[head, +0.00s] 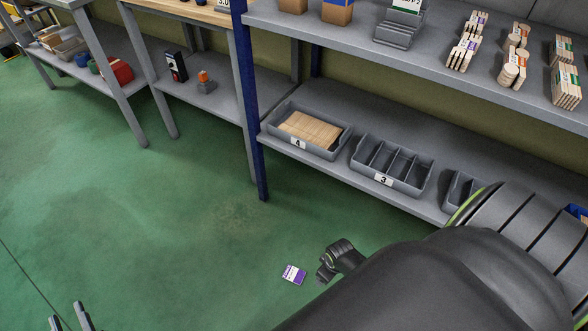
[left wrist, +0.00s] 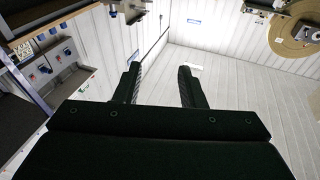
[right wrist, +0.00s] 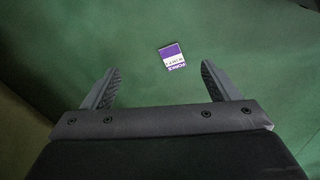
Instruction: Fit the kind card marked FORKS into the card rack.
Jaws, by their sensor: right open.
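The FORKS card (head: 294,274), white with a purple band, lies flat on the green floor. It also shows in the right wrist view (right wrist: 171,57), beyond and between my right fingertips and apart from them. My right gripper (right wrist: 158,72) is open and empty; in the head view (head: 325,273) it is just right of the card, partly hidden by my arm. A grey stepped holder that looks like the card rack (head: 397,33) stands on the upper shelf, with a white and green card (head: 409,4) at its top. My left gripper (head: 69,318) is open and empty at the bottom left.
Several bundles of wooden sticks (head: 465,48) stand on the upper shelf (head: 350,38). The lower shelf holds bin 4 (head: 272,131) with wooden pieces and divided bin 3 (head: 383,180). A blue post (head: 250,110) stands at the shelf's left end. The floor around the card is clear.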

